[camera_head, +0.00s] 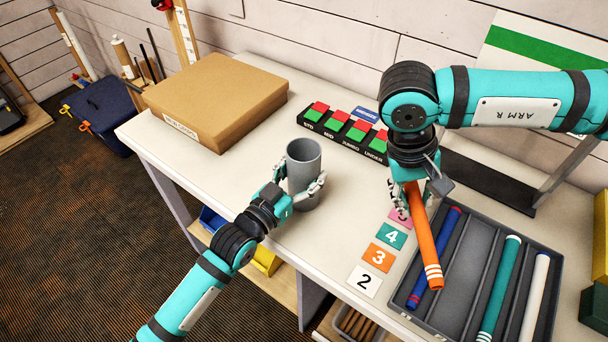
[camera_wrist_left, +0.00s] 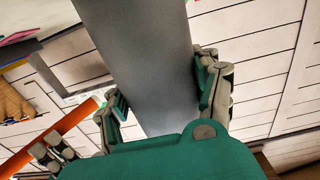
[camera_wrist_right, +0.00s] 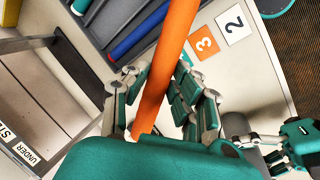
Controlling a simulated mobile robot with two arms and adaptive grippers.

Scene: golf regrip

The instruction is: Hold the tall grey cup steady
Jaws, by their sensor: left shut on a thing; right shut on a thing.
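The tall grey cup (camera_head: 304,168) stands upright on the white table, left of the numbered cards. My left gripper (camera_head: 304,190) is shut around the cup's body, one finger on each side. In the left wrist view the grey cup (camera_wrist_left: 145,60) fills the space between my left fingers (camera_wrist_left: 165,98). My right gripper (camera_head: 412,192) is shut on an orange grip (camera_head: 424,235) with white bands at its lower end. It holds the grip tilted, above the edge of the tray. The orange grip (camera_wrist_right: 165,70) also passes between my fingers in the right wrist view (camera_wrist_right: 165,95).
A dark tray (camera_head: 462,290) at the right holds blue (camera_head: 436,255), teal (camera_head: 500,285) and white (camera_head: 536,298) grips. Numbered cards (camera_head: 379,258) lie beside it. A cardboard box (camera_head: 215,98) and a rack of red and green blocks (camera_head: 345,130) stand behind the cup.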

